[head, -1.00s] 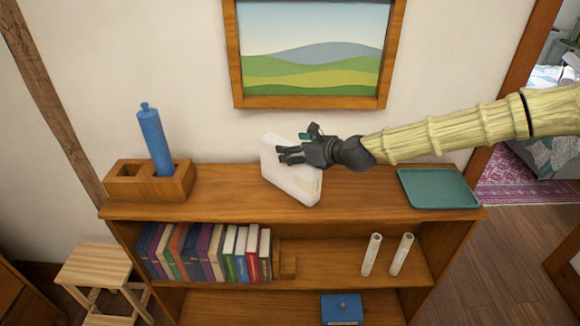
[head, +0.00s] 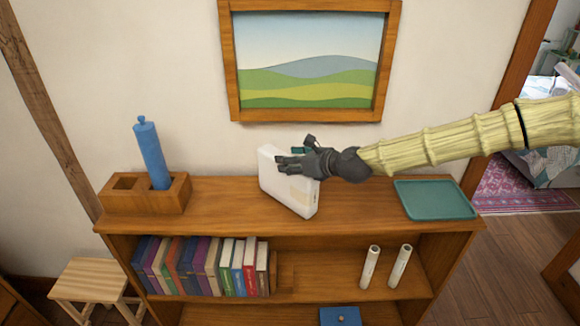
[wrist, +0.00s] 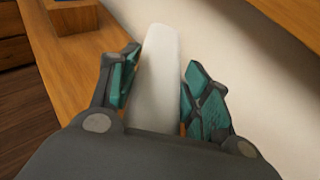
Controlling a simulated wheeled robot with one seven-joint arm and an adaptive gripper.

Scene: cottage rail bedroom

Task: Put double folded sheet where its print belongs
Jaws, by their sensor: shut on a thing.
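The folded sheet (head: 288,186) is a white, thick slab standing tilted at the middle of the shelf top, with a faint beige patch low on its front face. I cannot read any print on it. My gripper (head: 296,163) is shut on its upper part, coming from the right. In the wrist view the sheet (wrist: 158,75) runs away between the two teal-padded fingers of my gripper (wrist: 160,88). The sheet's lower edge is at or just above the shelf top; I cannot tell if it touches.
On the bookcase top (head: 235,205), a wooden holder (head: 118,197) with a blue cylinder (head: 152,152) stands left and a green tray (head: 435,200) right. Below are books (head: 200,267), two white tubes (head: 385,266) and a blue box (head: 340,316). A framed landscape (head: 308,60) hangs behind.

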